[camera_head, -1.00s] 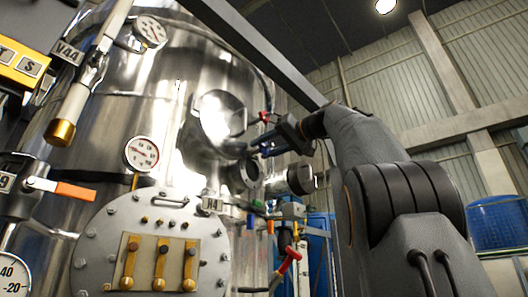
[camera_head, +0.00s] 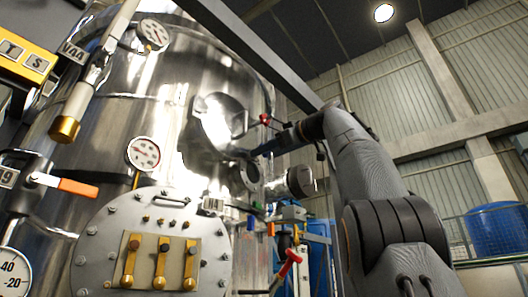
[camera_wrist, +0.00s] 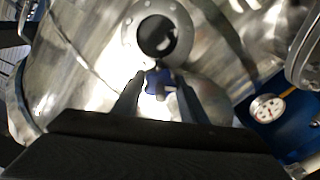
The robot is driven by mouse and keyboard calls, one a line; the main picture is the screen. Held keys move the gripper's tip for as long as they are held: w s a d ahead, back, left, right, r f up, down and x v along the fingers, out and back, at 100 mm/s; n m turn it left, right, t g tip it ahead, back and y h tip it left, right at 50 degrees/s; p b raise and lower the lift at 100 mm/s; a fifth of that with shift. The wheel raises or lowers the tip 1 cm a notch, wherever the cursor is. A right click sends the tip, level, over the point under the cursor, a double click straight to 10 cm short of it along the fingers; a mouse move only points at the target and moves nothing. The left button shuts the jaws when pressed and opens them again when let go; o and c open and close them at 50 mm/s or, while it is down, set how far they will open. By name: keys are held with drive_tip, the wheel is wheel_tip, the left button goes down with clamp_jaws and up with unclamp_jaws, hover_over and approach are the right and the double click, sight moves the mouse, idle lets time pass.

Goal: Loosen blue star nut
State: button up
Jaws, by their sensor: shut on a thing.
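The blue star nut (camera_wrist: 156,83) shows in the wrist view just below a round flanged port (camera_wrist: 158,36). My gripper (camera_wrist: 159,77) has one finger on each side of the nut and is shut on it. In the head view my gripper (camera_head: 256,152) reaches the side of the steel vessel (camera_head: 165,95), near the open round hatch. The nut is too small and too covered by my gripper to make out there.
A red-handled part (camera_head: 265,119) is just above my gripper. A side port (camera_head: 300,181) sticks out below my arm. Gauges (camera_head: 143,153), an orange-handled valve (camera_head: 76,187) and a red lever (camera_head: 289,260) are around the vessel. A dark beam (camera_head: 265,55) crosses overhead.

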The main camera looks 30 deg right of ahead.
drive_tip(key=shift+w+f+n, duration=0.1)
drive_tip(key=shift+f+n, duration=0.1)
drive_tip(key=shift+n, duration=1.7)
drive_tip(key=o, duration=1.1)
drive_tip(key=shift+c, duration=0.2)
drive_tip(key=shift+r, duration=0.1)
drive_tip(key=b+v, duration=0.2)
drive_tip(key=v, duration=0.6)
